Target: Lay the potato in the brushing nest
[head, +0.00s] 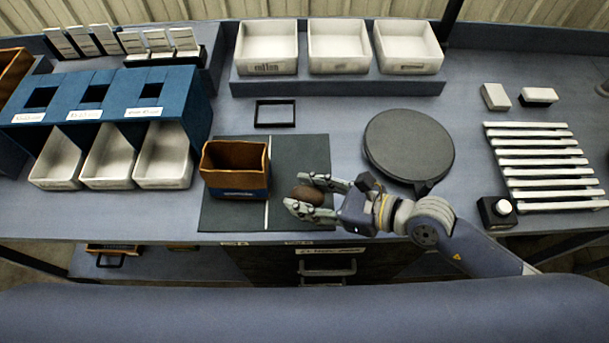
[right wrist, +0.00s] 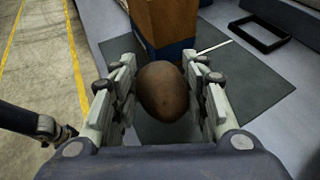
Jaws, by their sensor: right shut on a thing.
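My right gripper (head: 310,196) is shut on a brown potato (head: 308,195), which sits between its two fingers. It is over the right part of a dark mat (head: 300,160), just right of a brown box with a blue base (head: 236,167). In the right wrist view the potato (right wrist: 163,92) shows between both finger pads, with the box (right wrist: 166,22) just beyond. I cannot tell for sure which thing is the brushing nest; a small black rectangular frame (head: 275,113) lies empty behind the mat. My left gripper is not in view.
A round dark turntable (head: 408,146) stands right of the mat, close to my right wrist. White bins (head: 340,47) line the back. A blue stand (head: 105,95) with white trays is at left. A slatted white rack (head: 545,160) and a black button box (head: 497,212) are at right.

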